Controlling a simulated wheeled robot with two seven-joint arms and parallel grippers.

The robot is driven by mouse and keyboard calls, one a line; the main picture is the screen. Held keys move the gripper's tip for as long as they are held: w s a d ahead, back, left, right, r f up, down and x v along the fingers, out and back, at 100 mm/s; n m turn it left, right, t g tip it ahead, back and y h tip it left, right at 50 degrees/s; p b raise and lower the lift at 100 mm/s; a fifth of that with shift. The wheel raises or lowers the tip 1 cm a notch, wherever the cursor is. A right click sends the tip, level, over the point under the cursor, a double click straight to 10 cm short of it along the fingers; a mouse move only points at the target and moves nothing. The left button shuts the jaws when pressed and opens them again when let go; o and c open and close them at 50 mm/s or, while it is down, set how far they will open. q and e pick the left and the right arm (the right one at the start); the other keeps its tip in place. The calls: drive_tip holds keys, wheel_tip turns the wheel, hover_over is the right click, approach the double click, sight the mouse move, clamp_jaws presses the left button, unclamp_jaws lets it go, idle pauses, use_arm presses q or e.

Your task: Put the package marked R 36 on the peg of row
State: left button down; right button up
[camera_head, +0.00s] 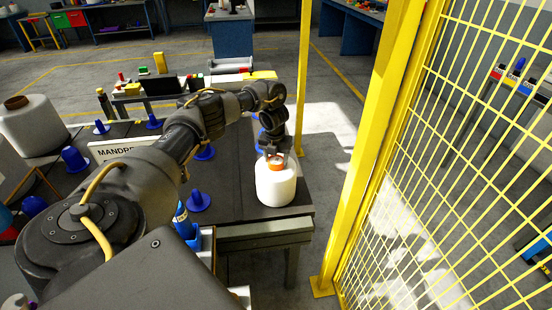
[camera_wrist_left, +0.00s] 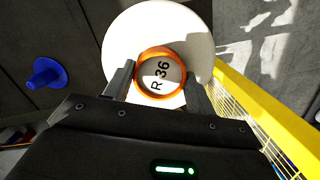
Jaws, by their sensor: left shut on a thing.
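The package marked R 36 (camera_head: 276,185) is a white yarn bobbin with an orange core top, at the right end of the dark table (camera_head: 235,160) in the head view. In the left wrist view the R 36 package (camera_wrist_left: 125,40) shows its label inside the orange ring. My left gripper (camera_head: 277,156) reaches it from above and is shut on the orange core. I cannot tell whether the bobbin's base touches the table. Blue pegs stand on the table, one (camera_head: 198,201) left of the bobbin; another peg (camera_wrist_left: 46,73) shows in the left wrist view. My right gripper is out of view.
A sign reading MANDRE (camera_head: 112,149) stands on the table, partly hidden by my arm. A large white bobbin (camera_head: 32,127) is at the far left. A yellow fence post (camera_head: 370,150) with mesh rises right of the table.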

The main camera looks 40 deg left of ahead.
use_arm(q)
drive_tip(key=shift+f, duration=0.1)
drive_tip(key=shift+c, duration=2.1)
unclamp_jaws()
drive_tip(key=shift+f, duration=0.15)
wheel_tip(320, 180, up, 11)
drive_tip(key=s+p, duration=0.1)
drive_tip(key=p, duration=0.1)
drive_tip(key=shift+d, duration=0.35)
drive_tip(key=shift+s, duration=0.1)
drive_tip(key=shift+f, duration=0.1)
